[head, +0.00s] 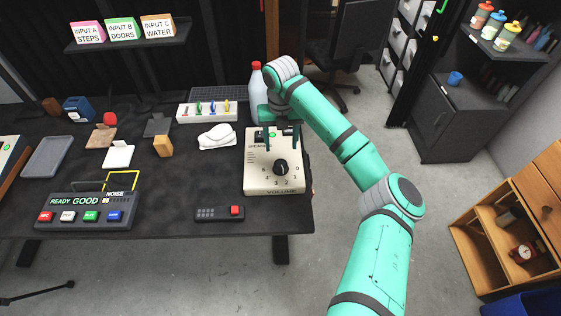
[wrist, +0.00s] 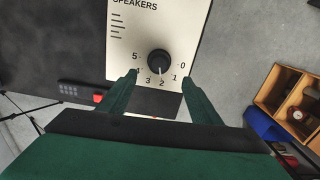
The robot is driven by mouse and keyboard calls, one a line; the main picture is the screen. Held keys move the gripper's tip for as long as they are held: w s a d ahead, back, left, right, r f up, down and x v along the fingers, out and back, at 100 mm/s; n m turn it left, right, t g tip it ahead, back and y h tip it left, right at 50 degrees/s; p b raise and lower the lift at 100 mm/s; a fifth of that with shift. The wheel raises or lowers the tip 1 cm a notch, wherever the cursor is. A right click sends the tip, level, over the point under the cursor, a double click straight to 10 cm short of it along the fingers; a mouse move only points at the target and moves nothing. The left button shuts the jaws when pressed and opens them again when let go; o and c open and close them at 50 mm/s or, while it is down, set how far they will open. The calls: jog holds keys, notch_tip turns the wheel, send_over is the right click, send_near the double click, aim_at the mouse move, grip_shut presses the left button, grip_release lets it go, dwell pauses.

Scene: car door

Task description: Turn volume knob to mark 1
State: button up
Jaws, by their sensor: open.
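The black round volume knob (head: 280,167) sits on the cream speaker box (head: 256,183), which is labelled VOLUME along its front. The knob also shows in the wrist view (wrist: 159,61), ringed by the numbers 0 to 5. Its white pointer line faces down, close to the 2; mark 1 (wrist: 174,76) is just right of that. My gripper (head: 281,143) is open and empty above the box, behind the knob in the head view. In the wrist view its fingertips (wrist: 160,76) are spread either side of the dial's lower numbers, apart from the knob.
A black remote (head: 219,213) with a red button lies left of the box. A white mouse-like object (head: 217,136) and a white switch panel (head: 207,111) are behind it to the left. A bottle (head: 256,88) stands behind my gripper. The table's right edge is close to the box.

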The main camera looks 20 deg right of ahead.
aim_at(281, 163)
notch_tip(281, 163, down, 11)
jog(key=shift+r, duration=0.2)
dwell(0.3)
jog(key=c, duration=1)
